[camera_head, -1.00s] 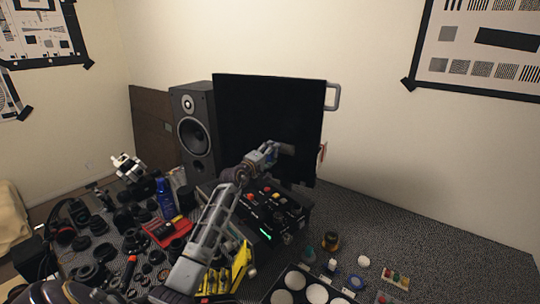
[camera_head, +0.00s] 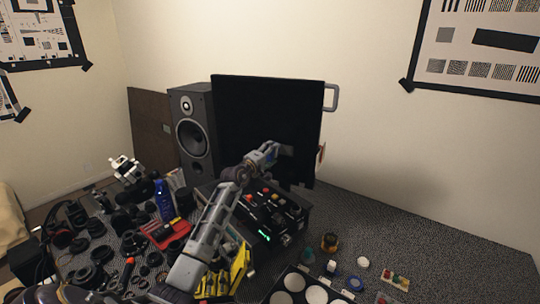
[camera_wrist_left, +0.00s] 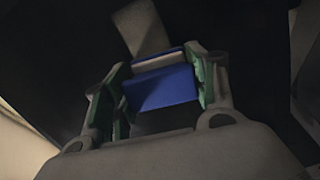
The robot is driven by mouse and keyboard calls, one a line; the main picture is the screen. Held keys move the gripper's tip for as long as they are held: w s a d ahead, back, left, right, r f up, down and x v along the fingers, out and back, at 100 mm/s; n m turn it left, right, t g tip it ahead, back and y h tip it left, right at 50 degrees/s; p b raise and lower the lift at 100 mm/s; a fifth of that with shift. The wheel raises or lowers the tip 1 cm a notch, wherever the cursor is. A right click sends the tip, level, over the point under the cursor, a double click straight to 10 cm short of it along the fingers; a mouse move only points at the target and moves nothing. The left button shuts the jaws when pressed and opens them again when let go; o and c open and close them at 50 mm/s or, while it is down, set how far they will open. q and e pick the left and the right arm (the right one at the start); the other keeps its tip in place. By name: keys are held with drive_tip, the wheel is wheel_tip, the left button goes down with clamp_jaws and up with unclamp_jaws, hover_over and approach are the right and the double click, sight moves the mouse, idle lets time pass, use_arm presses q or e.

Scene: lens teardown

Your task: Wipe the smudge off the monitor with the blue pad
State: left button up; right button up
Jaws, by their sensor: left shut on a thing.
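The monitor (camera_head: 262,108) is a large black panel standing at the back of the bench. My left gripper (camera_head: 275,150) is in front of its lower right part. In the left wrist view, my left gripper (camera_wrist_left: 160,88) is shut on the blue pad (camera_wrist_left: 162,88), which sits between the green-lined fingers. A grey, blurred patch (camera_wrist_left: 143,27), seemingly the smudge, shows on the dark screen just beyond the pad. In the head view the gripper partly covers this area. I cannot tell whether the pad touches the screen. My right gripper is not in view.
A black speaker (camera_head: 192,132) stands just left of the monitor. A black control box (camera_head: 270,210) with coloured buttons lies under my left arm. Lenses and tools crowd the bench's left side. The bench (camera_head: 430,230) is mostly clear at the right.

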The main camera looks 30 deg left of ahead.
use_arm(q)
drive_tip(key=shift+w, duration=0.2)
drive_tip(key=shift+d, duration=0.1)
drive_tip(key=shift+w+d+r+p, duration=0.1)
drive_tip(key=shift+d+p, duration=1.05)
drive_tip(key=shift+d, duration=0.7)
drive_tip(key=shift+w+d+p, duration=0.2)
drive_tip(key=shift+d+p, duration=0.45)
drive_tip(key=shift+d, duration=0.3)
drive_tip(key=shift+w+d+p, duration=0.15)
drive_tip(key=shift+d+p, duration=0.5)
drive_tip(key=shift+d, duration=0.3)
drive_tip(key=shift+a, duration=0.1)
drive_tip(key=shift+s+a+b, duration=0.2)
drive_tip(key=shift+a+b, duration=0.75)
drive_tip(key=shift+a, duration=0.95)
